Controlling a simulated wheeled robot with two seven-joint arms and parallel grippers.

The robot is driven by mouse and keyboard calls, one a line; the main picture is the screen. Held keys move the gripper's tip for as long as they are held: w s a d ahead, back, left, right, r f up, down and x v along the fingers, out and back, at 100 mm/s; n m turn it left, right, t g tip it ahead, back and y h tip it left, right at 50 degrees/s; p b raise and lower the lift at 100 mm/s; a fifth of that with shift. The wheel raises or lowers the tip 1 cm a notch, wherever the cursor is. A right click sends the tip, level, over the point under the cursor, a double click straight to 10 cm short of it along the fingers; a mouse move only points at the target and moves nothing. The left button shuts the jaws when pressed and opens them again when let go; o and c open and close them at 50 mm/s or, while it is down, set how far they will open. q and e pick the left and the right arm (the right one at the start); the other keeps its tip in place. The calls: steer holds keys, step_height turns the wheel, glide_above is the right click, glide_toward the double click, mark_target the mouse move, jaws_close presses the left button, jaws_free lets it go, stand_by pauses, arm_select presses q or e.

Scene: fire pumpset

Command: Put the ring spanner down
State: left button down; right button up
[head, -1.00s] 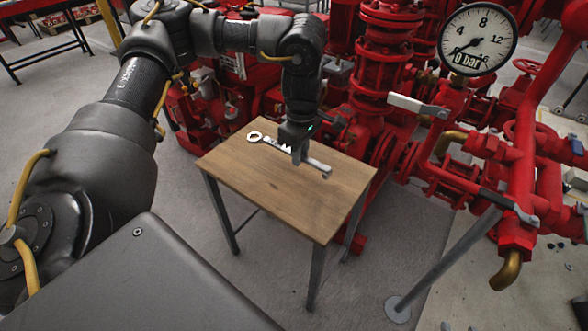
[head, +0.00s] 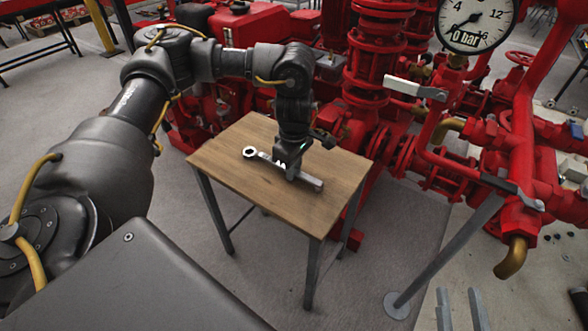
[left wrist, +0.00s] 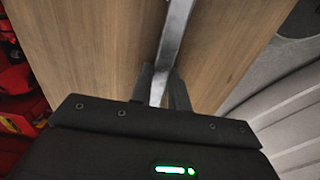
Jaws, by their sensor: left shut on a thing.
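The ring spanner (head: 311,183) is a silver bar with a ring at its left end. It lies level over the wooden top of a small table (head: 225,159), at or just above the surface; I cannot tell whether it touches. My left gripper (head: 287,176) points down and is shut on the spanner's shaft. In the left wrist view the spanner (left wrist: 174,40) runs up from between the fingers (left wrist: 164,92), over the wood. My right gripper (head: 460,310) shows at the bottom edge as two grey fingers, apart and empty.
Red pump pipework (head: 381,70) stands close behind and right of the table, with a pressure gauge (head: 477,20) and a white lever (head: 408,87). A slanted grey post (head: 440,262) stands right of the table. The tabletop around the spanner is bare.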

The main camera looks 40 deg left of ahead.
arm_select(q)
steer(key=shift+f, duration=0.1)
steer(key=c, duration=1.3)
jaws_free()
steer(key=shift+c, duration=0.2)
arm_select(e)
steer(key=shift+r, duration=0.1)
